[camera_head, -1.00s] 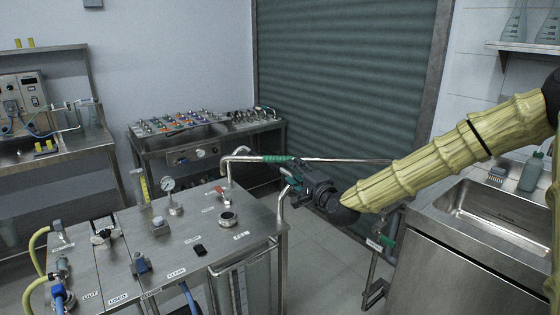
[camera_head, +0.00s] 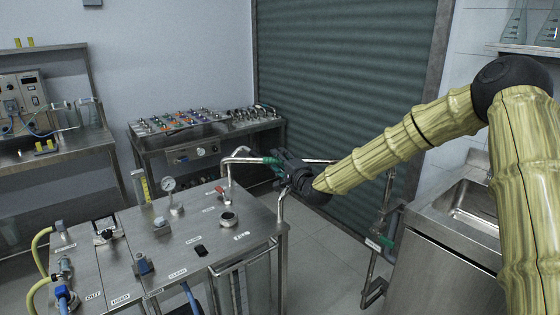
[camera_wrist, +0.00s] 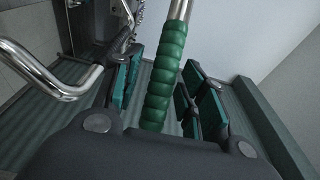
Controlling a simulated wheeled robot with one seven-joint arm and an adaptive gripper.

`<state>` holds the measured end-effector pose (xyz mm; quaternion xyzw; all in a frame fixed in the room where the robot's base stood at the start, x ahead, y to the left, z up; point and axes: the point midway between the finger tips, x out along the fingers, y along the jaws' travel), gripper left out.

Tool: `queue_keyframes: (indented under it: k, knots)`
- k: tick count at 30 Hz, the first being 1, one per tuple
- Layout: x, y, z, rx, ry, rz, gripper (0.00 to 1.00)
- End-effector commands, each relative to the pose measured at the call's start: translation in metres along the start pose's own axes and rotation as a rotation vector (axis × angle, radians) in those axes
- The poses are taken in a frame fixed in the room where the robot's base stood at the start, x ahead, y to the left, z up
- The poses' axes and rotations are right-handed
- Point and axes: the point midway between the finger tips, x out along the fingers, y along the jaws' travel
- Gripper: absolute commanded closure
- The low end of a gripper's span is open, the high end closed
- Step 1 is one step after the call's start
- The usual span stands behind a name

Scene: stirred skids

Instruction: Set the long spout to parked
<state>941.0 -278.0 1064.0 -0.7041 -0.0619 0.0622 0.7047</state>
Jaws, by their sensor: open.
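The long spout (camera_head: 243,160) is a bent bright metal pipe rising from the right rear of the steel skid table. Its arm runs right, partly hidden behind my gripper and arm. A ribbed green grip (camera_wrist: 165,80) sits on the pipe. My gripper (camera_head: 281,163) is at this grip, above the table's right rear edge. In the wrist view, my gripper (camera_wrist: 164,92) is open, with green-padded fingers on either side of the grip and visible gaps beside it. The spout's far end is hidden in the head view.
The skid table (camera_head: 180,240) carries a gauge (camera_head: 168,184), a red-handled valve (camera_head: 220,190) and a round dark-centred port (camera_head: 228,220). A pipe stand (camera_head: 378,250) and a sink counter (camera_head: 430,235) stand right. Open floor (camera_head: 320,245) lies between.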

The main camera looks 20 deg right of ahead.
Motion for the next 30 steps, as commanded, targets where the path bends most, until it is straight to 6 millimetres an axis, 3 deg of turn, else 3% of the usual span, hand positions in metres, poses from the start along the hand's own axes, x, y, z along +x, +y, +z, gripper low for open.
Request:
queue_keyframes:
  k: [6,13,23,30]
  knots:
    - [0.000,0.000,0.000,0.000,0.000,0.000,0.58]
    - [0.000,0.000,0.000,0.000,0.000,0.000,1.00]
    - [0.004,0.001,-0.002,0.000,0.011,0.000,1.00]
    - [0.032,0.002,-0.016,0.000,0.089,-0.001,1.00]
